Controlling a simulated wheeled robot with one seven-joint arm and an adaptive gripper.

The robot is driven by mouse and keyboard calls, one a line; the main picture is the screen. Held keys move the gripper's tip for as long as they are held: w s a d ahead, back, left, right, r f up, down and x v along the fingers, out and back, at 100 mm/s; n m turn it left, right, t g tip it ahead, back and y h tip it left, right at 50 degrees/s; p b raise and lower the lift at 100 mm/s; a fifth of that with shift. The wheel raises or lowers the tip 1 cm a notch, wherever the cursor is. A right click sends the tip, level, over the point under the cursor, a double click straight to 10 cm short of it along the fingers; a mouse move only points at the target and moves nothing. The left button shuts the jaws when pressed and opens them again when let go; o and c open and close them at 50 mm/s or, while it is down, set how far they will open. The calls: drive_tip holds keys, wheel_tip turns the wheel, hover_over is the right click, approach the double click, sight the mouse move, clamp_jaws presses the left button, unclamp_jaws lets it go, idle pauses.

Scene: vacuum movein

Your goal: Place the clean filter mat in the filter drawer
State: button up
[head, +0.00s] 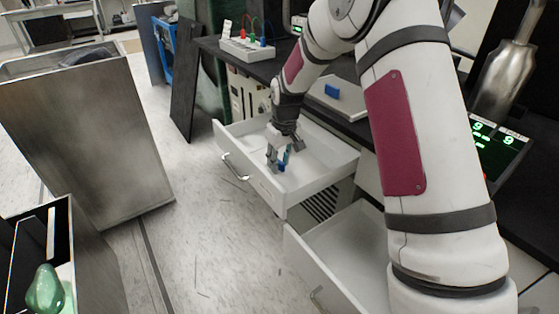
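My gripper (283,153) points down into the pulled-out upper white drawer (240,160). Its grey fingers look spread apart. A small blue piece (285,160) shows between or just beside the fingertips. It is too small to tell whether it is the filter mat, or whether a finger touches it. No other clean filter mat can be made out in the drawer. My forearm hides part of the counter behind.
A lower white drawer (345,245) is also open. A blue block (332,90) lies on a pale board (345,100) on the dark counter. A grey bin (85,130) stands left. A black box (85,240) near it holds a green lump (44,290). Floor between is clear.

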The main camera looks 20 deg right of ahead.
wheel_tip(320, 180, up, 12)
drive_tip(key=s+p, duration=0.1)
drive_tip(key=p, duration=0.1)
drive_tip(key=shift+s+d+r+p, duration=0.15)
drive_tip(key=shift+s+d+p, duration=0.1)
drive_tip(key=shift+s+p, duration=0.15)
drive_tip(key=s+r+m+h, duration=0.1)
drive_tip(key=s+r, duration=0.6)
drive_tip(key=s, duration=0.3)
drive_tip(key=s+r+m, duration=0.1)
drive_tip(key=s+r, duration=0.5)
drive_tip(key=s, duration=0.5)
drive_tip(key=s+f+m+g, duration=0.1)
drive_tip(key=s, duration=2.3)
drive_tip(key=shift+f+m, duration=0.25)
drive_tip(key=shift+m, duration=0.15)
